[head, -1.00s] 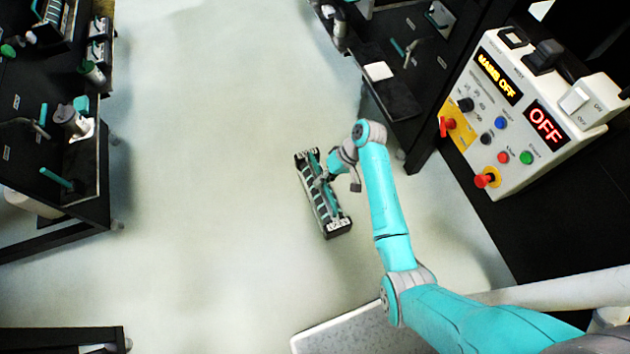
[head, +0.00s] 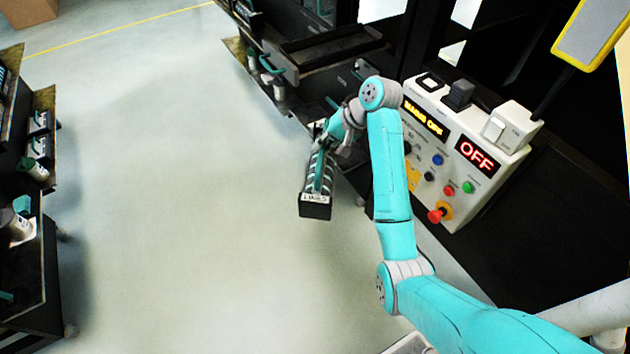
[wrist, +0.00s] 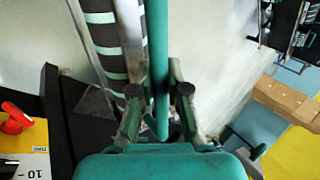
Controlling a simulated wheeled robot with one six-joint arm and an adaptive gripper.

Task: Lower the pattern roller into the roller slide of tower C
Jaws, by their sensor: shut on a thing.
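The pattern roller (head: 316,178) is a dark cassette with teal bands and a white label on its near end. It hangs from my gripper (head: 328,138) above the pale floor, left of my arm. In the wrist view my gripper (wrist: 157,95) is closed around a teal bar (wrist: 158,45), with the banded roller (wrist: 104,35) beside it to the left. I cannot tell which of the black units is tower C, and no roller slide can be made out clearly.
A black unit with a tray (head: 330,52) stands beyond the gripper. A control box (head: 470,150) reading OFF stands at the right, close to my arm. Another black bench (head: 25,270) lines the left edge. The floor (head: 180,180) between is clear.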

